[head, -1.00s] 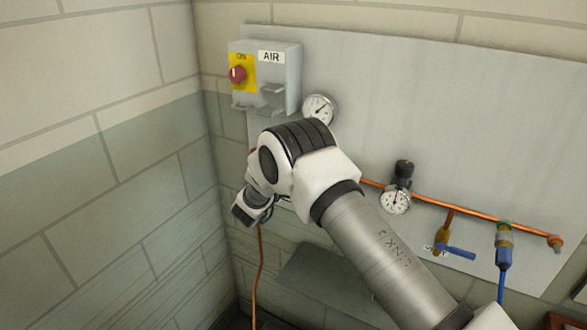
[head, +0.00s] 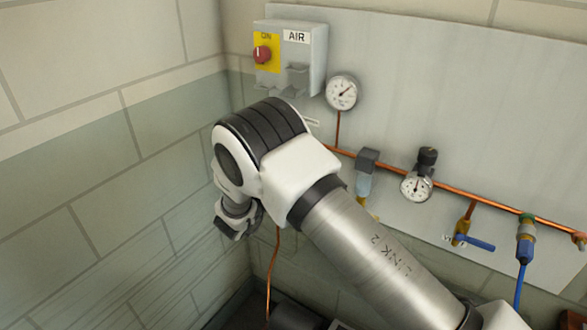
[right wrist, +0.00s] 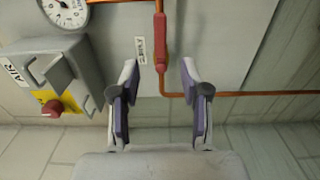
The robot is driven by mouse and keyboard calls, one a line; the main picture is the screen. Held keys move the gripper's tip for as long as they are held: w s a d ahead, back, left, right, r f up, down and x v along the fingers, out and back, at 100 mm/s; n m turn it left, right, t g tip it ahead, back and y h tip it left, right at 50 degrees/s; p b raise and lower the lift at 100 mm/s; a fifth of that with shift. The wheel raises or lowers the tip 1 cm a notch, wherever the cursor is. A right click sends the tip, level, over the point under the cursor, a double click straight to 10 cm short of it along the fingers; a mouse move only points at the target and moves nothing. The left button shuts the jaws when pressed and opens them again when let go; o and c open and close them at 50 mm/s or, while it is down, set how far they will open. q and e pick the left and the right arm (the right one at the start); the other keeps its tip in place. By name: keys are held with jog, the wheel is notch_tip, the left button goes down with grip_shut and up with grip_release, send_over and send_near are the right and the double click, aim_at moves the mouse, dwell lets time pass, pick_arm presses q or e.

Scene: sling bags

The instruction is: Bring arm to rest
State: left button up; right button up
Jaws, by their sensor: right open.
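My right arm (head: 370,245) comes in from the lower right of the head view and bends in front of the panel's left part. Its right gripper (right wrist: 160,78) is open and empty in the right wrist view, with its two purple-padded fingers apart. In the head view the gripper hangs low beside the left wall, mostly hidden by the wrist. A red valve handle (right wrist: 160,45) on the copper pipe shows beyond the gap between the fingers; I see no contact. My left gripper is not in view.
A grey AIR box (head: 292,62) with a red knob (head: 262,54) is on the panel (head: 430,80). Gauges (head: 341,92), a copper pipe (head: 460,191), a filter bowl (head: 365,178) and a blue-handled valve (head: 474,242) sit to the right. The left wall (head: 90,170) is close to the arm.

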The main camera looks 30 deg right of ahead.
jog(key=s+d+f+n+y+b, duration=0.25)
jog(key=s+f, duration=0.25)
jog(key=f, duration=0.5)
jog(key=s+d+f+n+y+b, duration=0.1)
jog(key=s+f+y+b, duration=0.2)
jog(key=f, duration=0.7)
jog(key=s+d+f+n+y+b, duration=0.1)
jog(key=s+f+b, duration=0.1)
jog(key=s+f, duration=0.6)
jog(key=s+a+f+m+g+y, duration=0.2)
jog(key=s+a+f+m+y, duration=0.1)
jog(key=s, duration=0.5)
jog(key=s+a+f+m+g+y+b, duration=0.1)
jog(key=s+a+f+m+g+y, duration=0.2)
jog(key=s, duration=0.5)
jog(key=s+a+f+m+g+y, duration=0.3)
jog(key=s+a, duration=0.3)
jog(key=s, duration=0.2)
jog(key=shift+s+a+f+m+y+b, duration=0.2)
jog(key=shift+f+m+y+b, duration=0.15)
jog(key=shift+f+m, duration=0.5)
